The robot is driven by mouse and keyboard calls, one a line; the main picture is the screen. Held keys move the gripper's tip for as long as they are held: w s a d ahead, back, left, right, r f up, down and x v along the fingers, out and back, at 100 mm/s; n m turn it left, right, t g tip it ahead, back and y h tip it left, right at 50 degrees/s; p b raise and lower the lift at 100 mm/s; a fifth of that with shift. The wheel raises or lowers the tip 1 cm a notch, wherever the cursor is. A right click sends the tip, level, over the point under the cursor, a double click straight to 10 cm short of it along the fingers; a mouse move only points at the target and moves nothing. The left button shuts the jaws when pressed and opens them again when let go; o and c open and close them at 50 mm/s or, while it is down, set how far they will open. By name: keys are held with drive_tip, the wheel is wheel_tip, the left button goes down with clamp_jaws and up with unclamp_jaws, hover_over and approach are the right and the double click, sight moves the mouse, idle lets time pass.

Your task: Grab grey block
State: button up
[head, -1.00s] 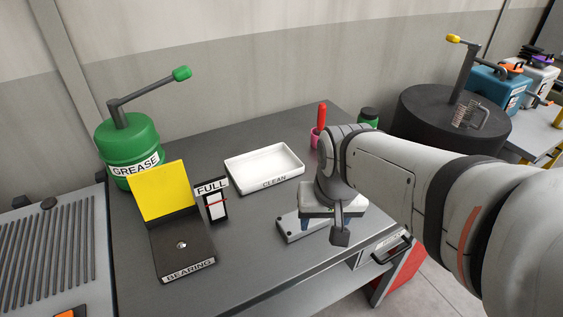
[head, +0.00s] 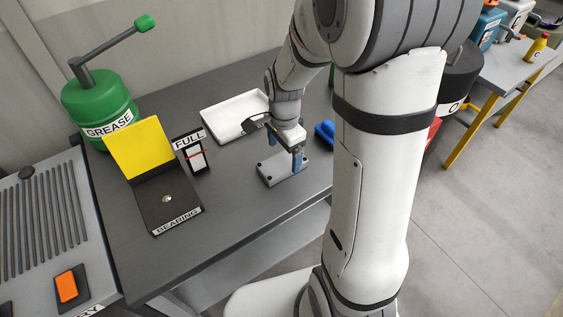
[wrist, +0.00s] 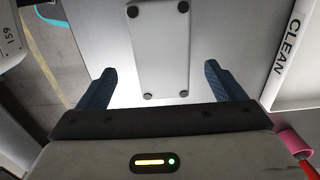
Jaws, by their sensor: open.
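The grey block (head: 272,175) is a flat, light grey slab with dark round dots at its corners. It lies on the dark table right of the bearing stand. My gripper (head: 291,160) points down just above the block, and its blue fingers partly cover it. In the wrist view the block (wrist: 160,50) shows beyond and between the two spread blue fingers (wrist: 158,85). My gripper is open and holds nothing. I cannot tell the exact height gap between fingertips and block.
The white CLEAN tray (head: 221,128) sits close behind the block. The yellow and black bearing stand (head: 160,205), FULL gauge (head: 192,155) and green grease can (head: 95,100) are to the left. A blue object (head: 325,132) lies to the right. The table's front is clear.

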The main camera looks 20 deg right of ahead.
sight(282, 162)
wheel_tip(282, 162, down, 4)
drive_tip(key=shift+w+a+f, duration=0.1)
drive_tip(key=shift+a, duration=0.05)
drive_tip(key=shift+c, duration=0.2)
drive_tip(key=c, duration=1.2)
